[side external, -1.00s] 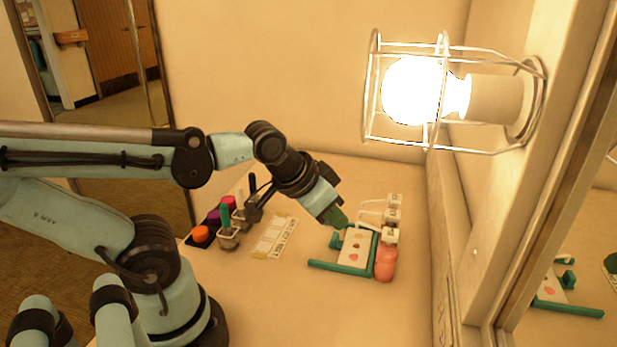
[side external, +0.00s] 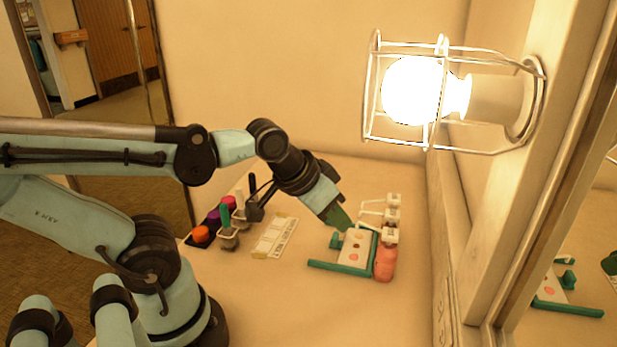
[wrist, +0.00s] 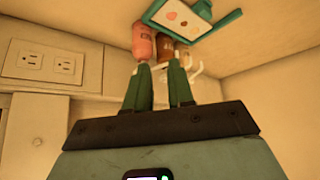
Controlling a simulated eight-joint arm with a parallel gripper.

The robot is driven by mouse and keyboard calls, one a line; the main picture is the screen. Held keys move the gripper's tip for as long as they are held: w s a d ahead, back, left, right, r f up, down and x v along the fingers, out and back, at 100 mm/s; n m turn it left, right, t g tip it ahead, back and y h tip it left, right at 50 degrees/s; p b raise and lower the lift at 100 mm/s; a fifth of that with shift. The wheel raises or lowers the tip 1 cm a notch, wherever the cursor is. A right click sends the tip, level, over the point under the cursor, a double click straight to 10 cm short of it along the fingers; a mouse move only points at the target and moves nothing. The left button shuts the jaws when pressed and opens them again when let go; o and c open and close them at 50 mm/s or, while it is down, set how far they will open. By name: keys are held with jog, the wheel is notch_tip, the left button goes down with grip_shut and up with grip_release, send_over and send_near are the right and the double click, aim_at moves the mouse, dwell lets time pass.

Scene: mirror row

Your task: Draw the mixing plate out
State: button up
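The mixing plate (side external: 354,246) is a pale flat plate with reddish and brown spots. It lies in a teal frame (side external: 340,268) on the counter, and it also shows at the top of the wrist view (wrist: 180,14). My gripper (side external: 345,226) is close to the plate's far edge in the side view; contact cannot be told.
A labelled strip (side external: 274,237) and coloured pots (side external: 201,234) lie left. A caged lit bulb (side external: 415,92) juts from the wall above. The front counter is clear.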

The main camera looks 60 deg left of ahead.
jog(key=shift+o, duration=1.2)
jog(key=shift+w+a+r+n, duration=0.2)
jog(key=shift+w+a+n, duration=0.05)
jog(key=shift+n, duration=0.55)
jog(key=o, duration=0.4)
jog(key=w+a+n+g, duration=0.1)
jog(key=n, duration=0.2)
jog(key=a+n+g, duration=0.1)
jog(key=n, duration=0.2)
jog(key=w+a+n+g, duration=0.1)
jog(key=n, duration=0.2)
jog(key=shift+w+r+n, duration=0.3)
jog(key=shift+r, duration=0.1)
jog(key=shift+c, duration=0.2)
jog(key=n+g, duration=0.4)
jog(key=n, duration=1.1)
send_over(335, 235)
jog(key=f, duration=0.2)
jog(key=shift+f, duration=5.8)
grip_shut()
